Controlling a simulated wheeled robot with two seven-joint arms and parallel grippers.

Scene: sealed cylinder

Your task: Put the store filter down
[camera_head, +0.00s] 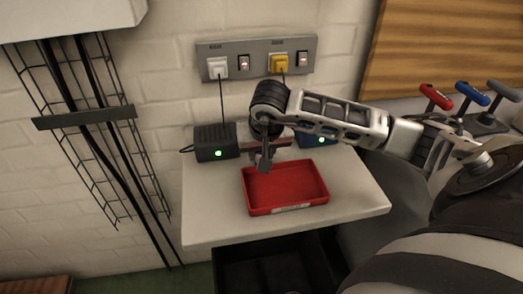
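My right arm reaches in from the right, and its gripper (264,163) points down over the back left part of a red tray (258,210). The fingers are small and dark here, and I cannot tell whether they are open or shut. I cannot make out a filter in the gripper or in the tray; the visible tray floor looks bare. My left gripper is not in view.
The tray is on a white table (205,225). A black box (215,143) with a green light stands at the back left, and a blue box (318,138) is partly behind my arm. Wall sockets (255,60) have cords hanging down. The table's front left is clear.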

